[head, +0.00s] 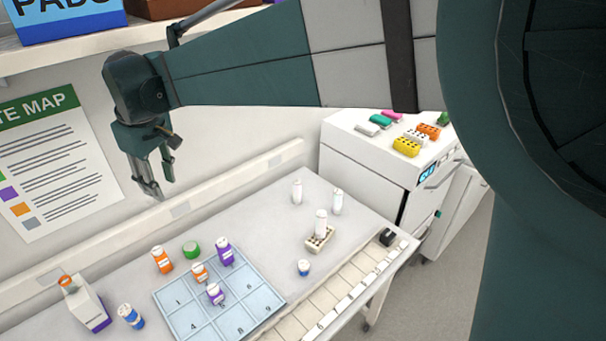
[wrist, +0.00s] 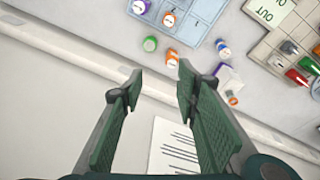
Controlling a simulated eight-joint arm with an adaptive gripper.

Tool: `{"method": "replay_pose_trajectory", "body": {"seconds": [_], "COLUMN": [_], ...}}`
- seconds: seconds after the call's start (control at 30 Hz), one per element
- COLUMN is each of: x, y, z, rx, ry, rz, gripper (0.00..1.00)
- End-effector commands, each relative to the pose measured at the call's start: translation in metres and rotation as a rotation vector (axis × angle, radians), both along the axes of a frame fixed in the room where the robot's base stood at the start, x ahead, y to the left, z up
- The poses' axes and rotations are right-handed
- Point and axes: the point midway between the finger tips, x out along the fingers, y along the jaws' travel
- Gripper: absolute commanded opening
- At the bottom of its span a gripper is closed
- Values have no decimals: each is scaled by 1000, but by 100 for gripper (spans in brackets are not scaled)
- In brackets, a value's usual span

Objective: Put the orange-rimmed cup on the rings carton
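I cannot make out a cup with an orange rim in either view. No carton with a readable "rings" label shows. On the shelf at the top left of the head view are a blue carton (head: 70,22) marked "PADS" and part of a brown box (head: 165,8), its front cut off by the frame. My gripper (head: 155,188) hangs in the air by the wall, below the shelf and above the bench's back edge. In the wrist view my gripper (wrist: 157,80) has its fingers wide apart with nothing between them.
A blue numbered grid (head: 265,283) on the bench holds orange and purple bottles. A white box (head: 90,308) with an orange-topped thing stands at left beside a blue bottle (head: 131,316). White bottles and a small rack (head: 321,238) stand right. A white cabinet (head: 360,160) is behind.

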Motion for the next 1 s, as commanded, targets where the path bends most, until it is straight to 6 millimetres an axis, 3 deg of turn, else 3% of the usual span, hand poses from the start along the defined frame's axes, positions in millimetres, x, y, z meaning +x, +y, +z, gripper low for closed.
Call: {"method": "replay_pose_trajectory", "body": {"seconds": [0.03,0.47,1.0], "x": [5,23,0], "y": [-20,-170,-343], "z": [5,30,34], "rx": [8,77,163], "ry": [-5,-57,-134], "rz": [-29,-263,-556], "gripper": [32,32,32]}}
